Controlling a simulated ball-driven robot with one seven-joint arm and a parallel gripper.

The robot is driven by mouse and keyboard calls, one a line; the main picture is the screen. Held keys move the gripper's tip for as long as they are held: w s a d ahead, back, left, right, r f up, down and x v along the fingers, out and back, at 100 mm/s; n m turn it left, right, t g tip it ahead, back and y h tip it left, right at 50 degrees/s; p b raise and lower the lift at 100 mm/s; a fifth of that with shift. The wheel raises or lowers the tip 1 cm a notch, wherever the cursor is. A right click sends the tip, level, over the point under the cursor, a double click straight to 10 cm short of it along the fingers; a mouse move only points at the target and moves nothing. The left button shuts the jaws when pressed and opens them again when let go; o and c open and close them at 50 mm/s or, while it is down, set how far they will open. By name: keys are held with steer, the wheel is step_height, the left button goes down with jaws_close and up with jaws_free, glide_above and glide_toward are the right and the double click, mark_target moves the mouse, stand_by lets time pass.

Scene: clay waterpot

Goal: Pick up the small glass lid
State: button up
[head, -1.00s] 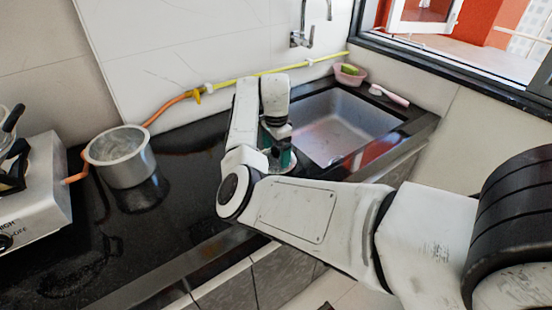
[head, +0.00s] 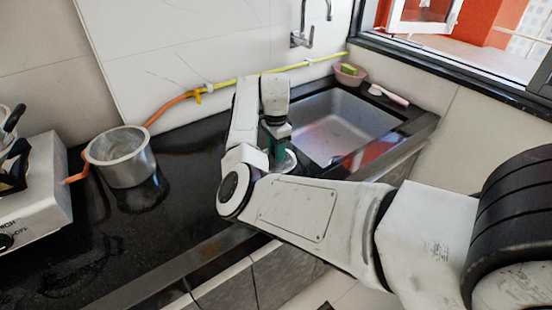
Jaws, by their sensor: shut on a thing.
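My gripper (head: 277,153) is at the counter just left of the sink, partly hidden behind my own arm. Its green fingers point down and are shut on a small, pale, round thing, which I take to be the small glass lid (head: 288,162). Only part of the lid's disc shows beside the fingers, low over the dark counter. I cannot tell whether it touches the counter.
A metal pot (head: 122,160) stands on the black counter (head: 185,178) at left, beside a gas stove (head: 35,185). The steel sink (head: 345,125) is right of my gripper. A pink bowl (head: 349,76) and a brush (head: 389,95) lie behind it.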

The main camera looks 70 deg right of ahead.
steer(key=shift+f, duration=0.25)
jaws_close()
steer(key=shift+r, duration=0.15)
